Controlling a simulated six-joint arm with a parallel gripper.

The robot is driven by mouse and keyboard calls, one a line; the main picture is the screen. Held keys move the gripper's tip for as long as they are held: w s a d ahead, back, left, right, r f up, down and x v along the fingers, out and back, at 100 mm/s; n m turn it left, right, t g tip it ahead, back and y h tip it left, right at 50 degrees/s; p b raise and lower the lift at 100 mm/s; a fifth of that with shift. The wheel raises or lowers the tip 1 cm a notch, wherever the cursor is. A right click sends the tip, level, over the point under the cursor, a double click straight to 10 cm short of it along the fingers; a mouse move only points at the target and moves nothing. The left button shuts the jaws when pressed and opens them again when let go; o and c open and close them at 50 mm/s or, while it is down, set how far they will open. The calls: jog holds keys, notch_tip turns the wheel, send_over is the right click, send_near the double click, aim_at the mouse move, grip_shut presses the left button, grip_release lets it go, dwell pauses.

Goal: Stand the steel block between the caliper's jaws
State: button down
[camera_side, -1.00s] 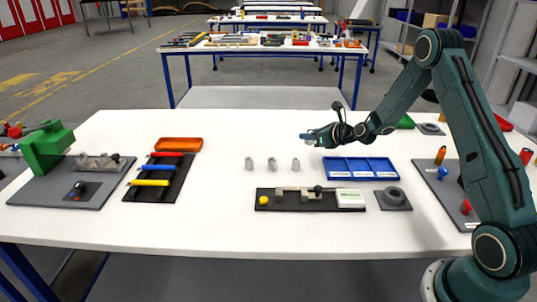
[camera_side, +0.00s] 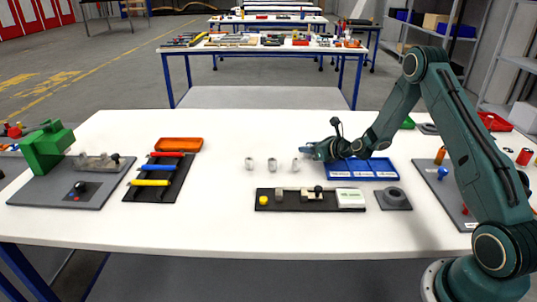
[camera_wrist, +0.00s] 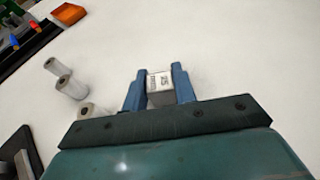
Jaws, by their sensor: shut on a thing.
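The steel block (camera_wrist: 160,86) is a small light-grey block with dark marking on its face, held between the two blue fingers of my gripper (camera_wrist: 158,80). In the side view my gripper (camera_side: 305,151) is above the table, near the right end of a row of small grey pieces; the block is too small to make out there. The caliper (camera_side: 310,198) lies on a black board in front, with a yellow knob at left, grey jaws in the middle and a white box at right. My gripper is behind the caliper, apart from it.
Three small grey cylindrical pieces (camera_side: 272,164) stand in a row, also left in the wrist view (camera_wrist: 70,89). A blue compartment tray (camera_side: 360,172) lies beneath my arm. A grey holder (camera_side: 393,199) is right of the caliper. The black tool rack (camera_side: 155,178) and orange tray (camera_side: 179,144) are left.

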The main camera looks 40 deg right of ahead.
jog(key=c, duration=1.1)
grip_release()
jog(key=shift+f, duration=0.15)
jog(key=shift+r, duration=0.2)
jog(key=shift+v, duration=6.05)
jog(key=shift+a+r, duration=0.1)
